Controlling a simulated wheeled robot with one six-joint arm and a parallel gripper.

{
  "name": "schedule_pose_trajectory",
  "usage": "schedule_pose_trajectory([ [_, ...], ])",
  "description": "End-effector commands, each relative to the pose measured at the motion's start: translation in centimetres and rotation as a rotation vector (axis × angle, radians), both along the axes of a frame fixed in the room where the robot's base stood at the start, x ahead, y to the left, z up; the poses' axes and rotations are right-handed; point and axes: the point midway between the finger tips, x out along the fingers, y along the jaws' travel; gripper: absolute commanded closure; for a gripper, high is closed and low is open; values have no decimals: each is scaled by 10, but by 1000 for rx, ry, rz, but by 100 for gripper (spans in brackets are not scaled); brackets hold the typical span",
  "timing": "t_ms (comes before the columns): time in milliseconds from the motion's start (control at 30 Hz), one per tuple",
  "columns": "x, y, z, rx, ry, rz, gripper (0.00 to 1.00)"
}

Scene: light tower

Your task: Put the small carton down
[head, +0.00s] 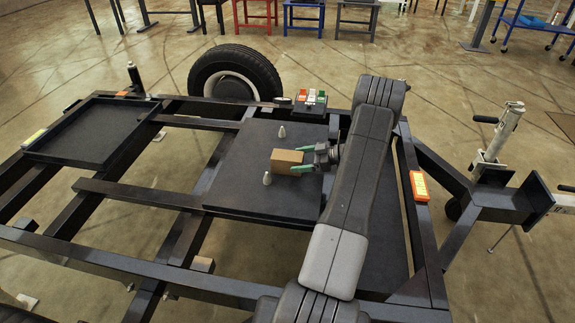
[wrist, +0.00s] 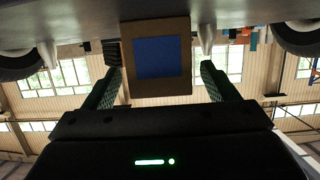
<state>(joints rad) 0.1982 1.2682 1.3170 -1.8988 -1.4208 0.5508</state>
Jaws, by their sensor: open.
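The small brown carton (head: 287,161) rests on a dark flat plate (head: 240,190) on the trailer frame. In the wrist view the carton (wrist: 156,20) shows a blue face toward me and meets the plate at the top of the picture. My gripper (head: 300,160) is at the carton's right side in the head view, its green fingers open on either side of the carton's near end. In the wrist view the fingers (wrist: 160,75) stand apart, with a gap visible at least on the right side.
Two small pale cones (head: 282,131) (head: 267,178) stand on the plate near the carton. An orange box (head: 419,186) lies on the right rail. An empty black tray (head: 95,130) is at left. The plate's left part is clear.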

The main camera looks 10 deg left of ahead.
Motion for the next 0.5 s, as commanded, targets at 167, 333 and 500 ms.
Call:
schedule_pose_trajectory([
  [167, -1, 24, -10, 0, 0, 1, 20],
  [333, -1, 26, -9, 0, 0, 0, 20],
  [500, 0, 26, -9, 0, 0, 0, 41],
])
